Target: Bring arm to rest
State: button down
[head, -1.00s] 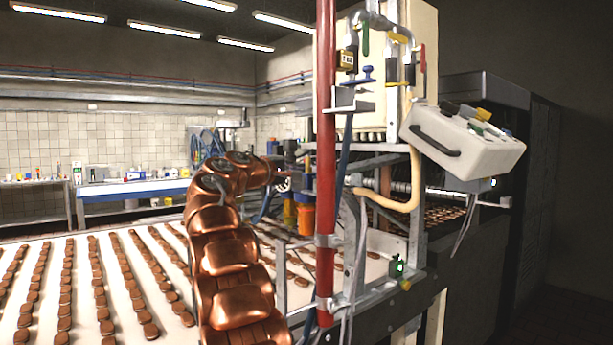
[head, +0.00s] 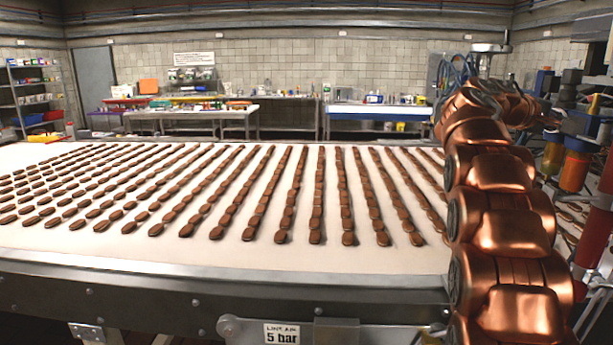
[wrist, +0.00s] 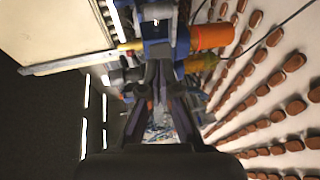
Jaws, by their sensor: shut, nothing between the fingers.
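My copper-coloured arm rises along the right side of the head view, in front of the conveyor, and bends to the right at its top. In the wrist view my gripper (wrist: 162,70) has its dark fingers converging at the tips. It is shut and holds nothing. In the head view the gripper itself cannot be made out clearly among the equipment at the right.
A wide white conveyor (head: 130,235) carries rows of brown biscuits (head: 290,212). Orange containers (head: 574,171) and a red pole (head: 592,230) stand close to my arm at the right. An orange cylinder (wrist: 209,37) shows beyond the fingers. Benches (head: 380,112) line the back wall.

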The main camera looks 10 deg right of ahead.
jog(key=s+a+f+n+t+y+p, duration=0.15)
jog(key=s+a+f+y, duration=0.25)
jog(key=a+f, duration=0.7)
jog(key=s+a+f+y+p, duration=0.2)
jog(key=s+a+f+y, duration=0.25)
jog(key=a+f, duration=0.65)
jog(key=s+a+f+g+y+p, duration=0.1)
jog(key=s+a+f, duration=0.4)
jog(key=s+a, duration=0.7)
jog(key=s+a+f+m+g+y+p, duration=0.1)
jog(key=s+a+f+y, duration=0.5)
jog(key=s+a, duration=0.7)
jog(key=a+g+p, duration=0.1)
jog(key=a+g, duration=0.1)
jog(key=a, duration=0.1)
jog(key=shift+s+a, duration=0.15)
jog(key=shift+s, duration=0.1)
jog(key=shift+y, duration=0.25)
